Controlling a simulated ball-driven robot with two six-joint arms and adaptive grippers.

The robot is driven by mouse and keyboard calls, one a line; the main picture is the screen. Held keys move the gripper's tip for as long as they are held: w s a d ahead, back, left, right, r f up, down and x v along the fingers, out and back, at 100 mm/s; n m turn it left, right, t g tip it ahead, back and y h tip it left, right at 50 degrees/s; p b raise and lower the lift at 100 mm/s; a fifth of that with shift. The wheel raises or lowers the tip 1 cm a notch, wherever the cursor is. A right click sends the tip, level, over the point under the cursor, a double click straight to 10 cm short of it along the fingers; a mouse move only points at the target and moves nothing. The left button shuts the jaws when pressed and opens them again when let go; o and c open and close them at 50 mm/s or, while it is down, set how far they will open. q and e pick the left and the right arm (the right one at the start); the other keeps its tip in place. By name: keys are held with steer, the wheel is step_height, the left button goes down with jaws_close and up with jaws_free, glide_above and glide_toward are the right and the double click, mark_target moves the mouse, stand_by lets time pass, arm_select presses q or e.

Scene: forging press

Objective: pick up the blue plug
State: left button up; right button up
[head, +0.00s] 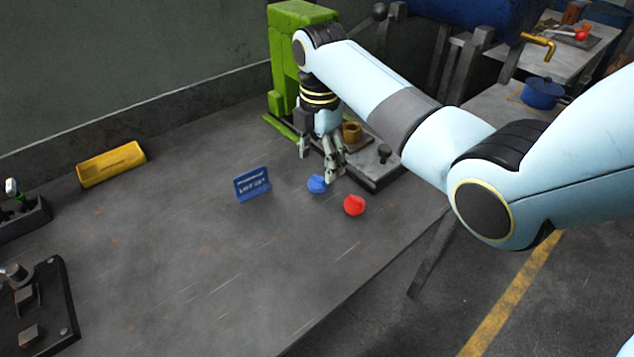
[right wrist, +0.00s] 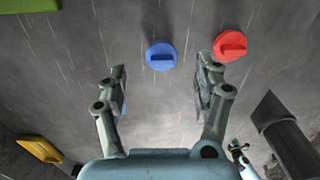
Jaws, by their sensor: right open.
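The blue plug (head: 317,184) lies on the grey table, just left of the red plug, in the head view. In the right wrist view the blue plug (right wrist: 161,56) is a round disc with a raised grip, beyond the fingertips and between their lines. My right gripper (head: 318,167) is above and close to the blue plug, pointing down. In the right wrist view my right gripper (right wrist: 160,88) is open with nothing between its fingers. My left gripper is not in view.
The red plug (head: 355,205) lies close by; it also shows in the right wrist view (right wrist: 230,44). A green press (head: 283,70) stands behind. The table's middle is clear.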

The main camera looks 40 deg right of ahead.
mark_target(318, 177)
steer(key=f, duration=0.4)
steer(key=shift+s+a+f, duration=0.2)
steer(key=shift+a+f, duration=0.1)
steer(key=shift+w+f, duration=0.1)
steer(key=shift+f, duration=0.25)
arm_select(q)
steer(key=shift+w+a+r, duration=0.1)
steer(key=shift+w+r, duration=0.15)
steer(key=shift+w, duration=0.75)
arm_select(e)
steer(key=shift+c, duration=0.2)
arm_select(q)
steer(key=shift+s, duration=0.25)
arm_select(e)
steer(key=c, duration=0.8)
